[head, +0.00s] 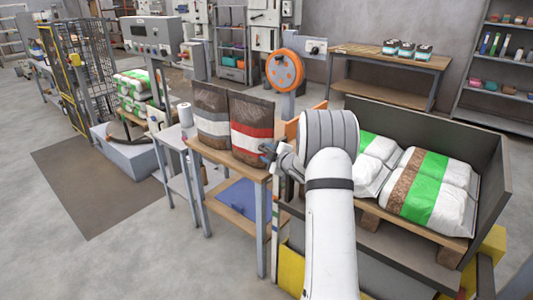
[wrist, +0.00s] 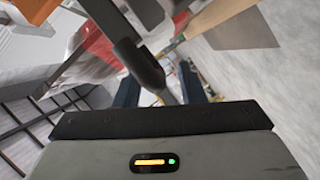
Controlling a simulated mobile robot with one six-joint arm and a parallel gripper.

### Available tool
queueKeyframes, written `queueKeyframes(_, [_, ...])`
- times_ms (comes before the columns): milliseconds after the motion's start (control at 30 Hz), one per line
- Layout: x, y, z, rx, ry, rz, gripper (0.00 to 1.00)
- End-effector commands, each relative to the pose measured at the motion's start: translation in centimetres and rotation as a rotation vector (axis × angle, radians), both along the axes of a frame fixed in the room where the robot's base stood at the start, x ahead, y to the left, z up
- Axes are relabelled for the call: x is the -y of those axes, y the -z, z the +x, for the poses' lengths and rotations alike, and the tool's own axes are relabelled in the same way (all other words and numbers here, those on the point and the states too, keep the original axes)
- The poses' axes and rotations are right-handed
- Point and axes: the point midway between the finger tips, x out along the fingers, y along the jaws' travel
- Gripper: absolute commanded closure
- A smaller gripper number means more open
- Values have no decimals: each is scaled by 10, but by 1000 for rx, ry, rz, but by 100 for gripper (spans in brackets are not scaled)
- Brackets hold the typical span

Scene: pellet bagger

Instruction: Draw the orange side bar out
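My gripper (head: 268,150) is beside the brown bag with the red stripe in the head view. In the wrist view its two dark fingers (wrist: 168,90) stand apart. A dark rounded bar (wrist: 140,60) comes down from the top of the wrist view to the gap between them, and I see no grip on it. An orange piece (head: 291,129) shows just behind my wrist in the head view, partly hidden by my arm. An orange patch (wrist: 22,14) is at the wrist view's upper left corner. I cannot tell whether either is the side bar.
Two brown bags, one grey-striped (head: 211,115) and one red-striped (head: 251,128), stand on a wooden-topped table (head: 246,170). At right, a dark-walled bin (head: 490,185) holds green-and-white bags (head: 430,185). Floor at lower left is clear.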

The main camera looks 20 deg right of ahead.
Motion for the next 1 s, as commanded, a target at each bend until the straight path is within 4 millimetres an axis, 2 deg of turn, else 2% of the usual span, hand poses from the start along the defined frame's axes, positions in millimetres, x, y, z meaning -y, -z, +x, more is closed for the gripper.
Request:
queueKeyframes(200, [7, -9, -37, 1, 2, 0, 64])
queueKeyframes(400, [10, -14, -60, 0, 0, 0, 64])
queueKeyframes(1000, [11, -19, -65, -5, 10, 1, 64])
